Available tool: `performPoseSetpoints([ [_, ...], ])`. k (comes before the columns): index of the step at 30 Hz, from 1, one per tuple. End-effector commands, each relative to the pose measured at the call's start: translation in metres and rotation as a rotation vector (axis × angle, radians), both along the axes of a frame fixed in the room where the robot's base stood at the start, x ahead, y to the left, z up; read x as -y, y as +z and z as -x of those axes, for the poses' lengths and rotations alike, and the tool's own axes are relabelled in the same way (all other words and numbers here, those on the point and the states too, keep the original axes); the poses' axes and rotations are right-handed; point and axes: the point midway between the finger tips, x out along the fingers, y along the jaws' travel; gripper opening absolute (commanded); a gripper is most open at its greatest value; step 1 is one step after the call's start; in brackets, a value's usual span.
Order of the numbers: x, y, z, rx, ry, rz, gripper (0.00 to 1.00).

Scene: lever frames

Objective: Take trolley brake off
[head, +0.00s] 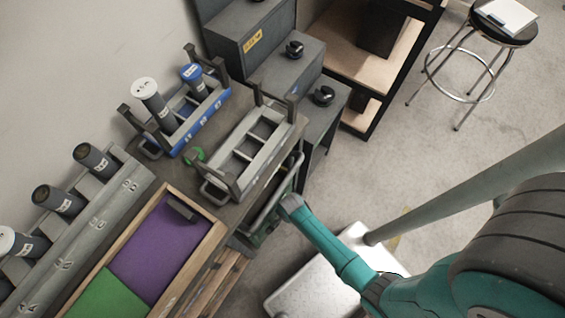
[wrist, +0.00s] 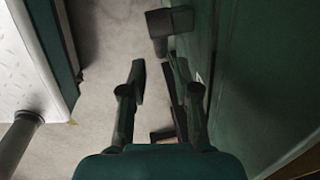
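My gripper (wrist: 154,76) shows in the wrist view with its two dark fingers apart and floor visible between them. The green side of the trolley (wrist: 265,90) fills the right of that view, close beside the right finger. A dark block-shaped part (wrist: 168,28), possibly the brake lever, sticks out from the green side beyond the fingertips. It looks apart from the fingers. Another dark piece shows low between the fingers; I cannot tell what it is. In the head view my arm reaches down to the trolley's side by a long rail (head: 273,200), and the fingers are hidden.
A grey rack (head: 247,145) and a blue rack with cylinders (head: 190,115) stand on top. A wooden tray (head: 215,240) with purple and green panels is nearer. A stool (head: 500,30) stands at the far right. Floor (head: 400,165) is open between.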

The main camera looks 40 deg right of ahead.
Motion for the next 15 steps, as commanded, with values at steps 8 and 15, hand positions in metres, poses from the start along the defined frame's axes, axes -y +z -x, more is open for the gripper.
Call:
performPoseSetpoints([
  [8,-0.001,-0.038,-0.006,0.0,0.001,0.0,0.31],
  [15,-0.002,-0.059,-0.009,0.001,0.001,0.0,0.31],
])
